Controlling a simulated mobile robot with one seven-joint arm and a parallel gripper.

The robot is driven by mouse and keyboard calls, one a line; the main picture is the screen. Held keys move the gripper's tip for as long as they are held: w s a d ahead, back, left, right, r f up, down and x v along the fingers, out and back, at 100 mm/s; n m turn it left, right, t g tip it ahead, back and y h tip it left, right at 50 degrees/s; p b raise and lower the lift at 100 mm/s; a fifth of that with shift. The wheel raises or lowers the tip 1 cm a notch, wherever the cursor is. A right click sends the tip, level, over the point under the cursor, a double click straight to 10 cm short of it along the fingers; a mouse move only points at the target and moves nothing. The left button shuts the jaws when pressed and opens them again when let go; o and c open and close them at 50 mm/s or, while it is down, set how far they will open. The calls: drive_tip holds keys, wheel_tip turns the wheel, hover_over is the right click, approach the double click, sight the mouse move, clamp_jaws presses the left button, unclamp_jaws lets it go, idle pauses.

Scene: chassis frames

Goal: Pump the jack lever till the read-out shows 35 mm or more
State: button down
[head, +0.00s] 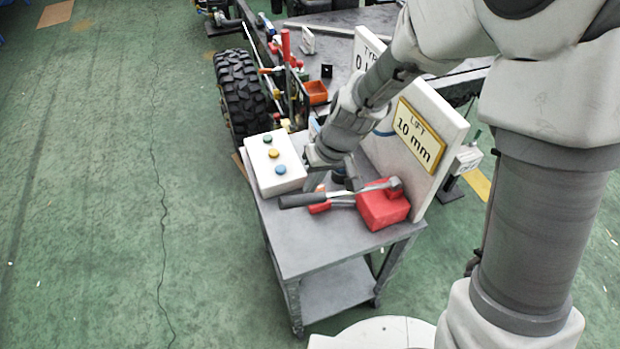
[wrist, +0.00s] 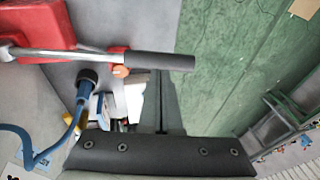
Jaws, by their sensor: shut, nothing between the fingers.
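The jack is a red block (head: 383,207) on the grey cart. Its metal lever has a dark grip (head: 302,200) and lies almost level, pointing left. The read-out panel (head: 420,137) shows LIFT 10 mm. My gripper (head: 318,184) is shut and empty, just behind the lever. In the wrist view the lever's dark grip (wrist: 160,62) crosses ahead of the gripper, and the red jack (wrist: 45,35) is at upper left. Whether the fingers touch the lever cannot be told.
A white box with green, yellow and blue buttons (head: 274,162) stands left of the gripper. A blue hose with a black end (wrist: 88,76) shows near the lever. A white board stands behind the jack. A large tyre (head: 240,92) stands beyond. The cart's front top (head: 310,245) is clear.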

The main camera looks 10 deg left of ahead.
sight(304, 197)
drive_tip(key=shift+x, duration=1.55)
